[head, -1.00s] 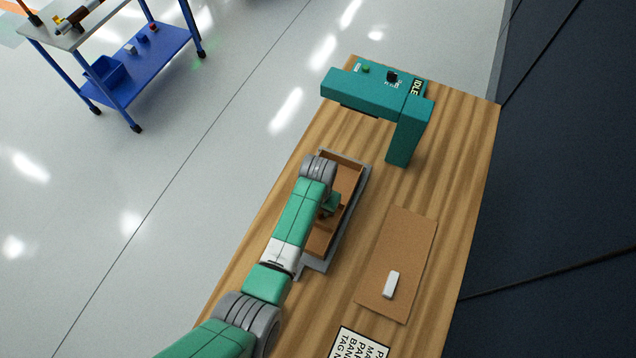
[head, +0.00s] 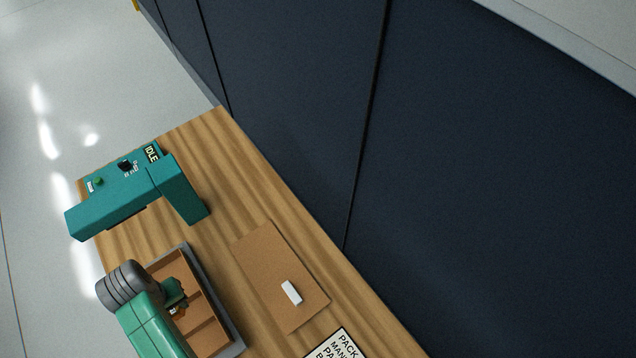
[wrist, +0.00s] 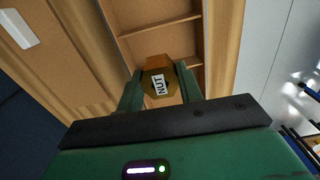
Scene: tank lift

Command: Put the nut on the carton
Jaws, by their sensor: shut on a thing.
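The nut (wrist: 158,86) is a brass-coloured six-sided piece labelled NUT. My gripper (wrist: 160,92) is shut on it, one green finger on each side. In the head view my gripper (head: 175,297) is over an open brown box with dividers (head: 193,270), and my arm hides part of this box. The nut's height above the box floor is hard to tell. I cannot tell which brown thing is the carton.
A teal machine (head: 125,195) with an IDLE display overhangs the wooden table (head: 225,165) behind the box. A printed sign (head: 340,345) lies at the front. Dark panels (head: 300,110) stand along the right. Bare wood lies between the machine and the cardboard.

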